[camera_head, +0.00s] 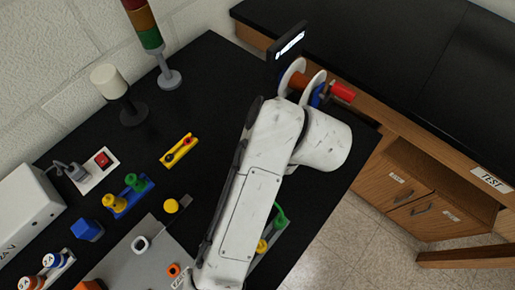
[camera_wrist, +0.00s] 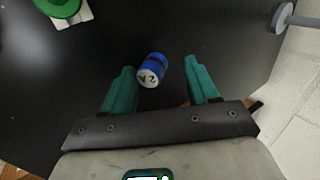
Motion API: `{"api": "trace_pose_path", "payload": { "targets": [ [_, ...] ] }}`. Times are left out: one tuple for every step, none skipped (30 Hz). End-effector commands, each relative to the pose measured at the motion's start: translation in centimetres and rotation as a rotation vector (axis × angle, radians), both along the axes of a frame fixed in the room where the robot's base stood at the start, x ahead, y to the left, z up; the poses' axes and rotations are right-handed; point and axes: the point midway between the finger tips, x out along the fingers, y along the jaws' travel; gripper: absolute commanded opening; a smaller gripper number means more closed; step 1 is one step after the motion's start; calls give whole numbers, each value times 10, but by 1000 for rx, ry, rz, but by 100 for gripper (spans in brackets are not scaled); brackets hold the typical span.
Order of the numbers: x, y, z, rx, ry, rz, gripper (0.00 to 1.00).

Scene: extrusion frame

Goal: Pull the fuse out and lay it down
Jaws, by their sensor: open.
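A blue fuse (camera_wrist: 152,70) with a white end marked "2 A" is on the black tabletop in the wrist view. My gripper (camera_wrist: 159,65) has its two teal fingers apart, one on each side of the fuse, with gaps between. I cannot tell whether the fuse stands or lies.
A green round part (camera_wrist: 58,6) on a white plate and a grey post (camera_wrist: 283,18) are beyond the fingers. In the head view a signal tower (camera_head: 150,38), a white-topped lamp (camera_head: 109,82) and a yellow block (camera_head: 179,150) stand on the black table. Bare tabletop surrounds the fuse.

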Motion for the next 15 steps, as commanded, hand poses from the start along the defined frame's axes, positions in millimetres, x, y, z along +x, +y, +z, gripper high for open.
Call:
{"api": "trace_pose_path", "payload": {
  "targets": [
    [-1,-3,6,1,-4,-2,59],
    [-3,-5,10,2,-4,-3,59],
    [-5,-8,17,3,-4,-3,59],
    [-7,-10,22,3,-6,-4,59],
    [-8,-12,27,2,-5,-4,59],
    [-11,-15,34,3,-6,-5,59],
    [-13,-18,40,4,-6,-5,59],
    [-15,-20,45,4,-5,-5,59],
    [-17,-23,52,3,-6,-3,59],
    [-19,-25,56,2,-5,-3,59],
    [-20,-28,61,3,-6,-4,59],
    [-22,-30,66,3,-6,-4,59],
    [-24,-30,75,6,-4,-3,59],
    [-25,-32,78,6,-3,-4,59],
    [-26,-33,81,6,-4,-3,59]
  ]
}}
